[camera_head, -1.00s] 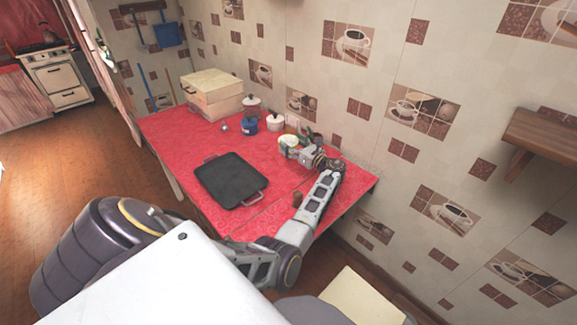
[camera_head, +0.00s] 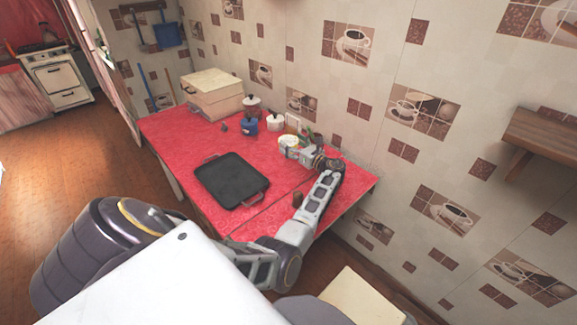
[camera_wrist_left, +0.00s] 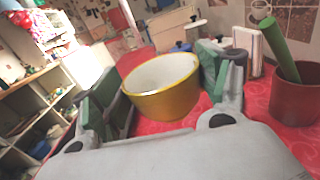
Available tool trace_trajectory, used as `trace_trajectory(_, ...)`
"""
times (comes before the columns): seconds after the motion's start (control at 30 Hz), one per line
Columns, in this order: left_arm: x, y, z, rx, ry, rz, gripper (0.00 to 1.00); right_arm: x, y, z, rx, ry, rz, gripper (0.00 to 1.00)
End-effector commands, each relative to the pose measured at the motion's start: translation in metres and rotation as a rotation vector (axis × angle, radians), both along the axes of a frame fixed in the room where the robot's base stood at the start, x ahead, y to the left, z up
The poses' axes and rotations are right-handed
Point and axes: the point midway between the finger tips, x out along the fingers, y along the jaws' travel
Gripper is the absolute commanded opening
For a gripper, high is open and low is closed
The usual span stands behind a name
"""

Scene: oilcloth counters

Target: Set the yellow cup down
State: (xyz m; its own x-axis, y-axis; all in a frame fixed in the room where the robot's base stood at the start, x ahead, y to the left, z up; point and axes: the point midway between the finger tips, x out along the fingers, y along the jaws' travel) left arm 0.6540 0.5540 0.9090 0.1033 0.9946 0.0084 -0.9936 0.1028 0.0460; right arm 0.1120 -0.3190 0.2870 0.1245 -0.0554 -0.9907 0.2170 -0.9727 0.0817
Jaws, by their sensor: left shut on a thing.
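The yellow cup (camera_head: 288,140) is at the back right of the red counter, near the tiled wall. In the left wrist view the cup (camera_wrist_left: 165,103) is a wide yellow vessel with a white inside, slightly tilted in the picture. My left gripper (camera_head: 296,150) is shut on it, with a finger on either side. The red cloth shows close below the cup, but I cannot tell whether its base touches. My right gripper is in neither view.
A black tray (camera_head: 231,180) lies on the red counter (camera_head: 180,135). A cream box (camera_head: 213,94), a blue pot (camera_head: 249,125) and a white pot (camera_head: 275,123) stand behind. A dark red pot (camera_wrist_left: 295,100) with a green stick stands right of the cup.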

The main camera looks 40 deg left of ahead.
Motion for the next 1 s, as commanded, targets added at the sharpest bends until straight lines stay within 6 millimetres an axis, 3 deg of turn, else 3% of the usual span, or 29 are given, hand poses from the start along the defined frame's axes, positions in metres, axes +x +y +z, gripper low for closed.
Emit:
trace_trajectory(0.2,0.000,0.000,0.001,0.001,0.000,0.000,0.47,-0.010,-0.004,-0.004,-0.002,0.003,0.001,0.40)
trace_trajectory(0.67,0.000,0.000,-0.003,0.001,0.001,0.000,0.47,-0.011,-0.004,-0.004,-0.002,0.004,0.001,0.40)
trace_trajectory(1.0,0.001,0.000,-0.039,0.000,0.002,0.000,0.47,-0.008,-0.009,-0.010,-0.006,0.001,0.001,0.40)
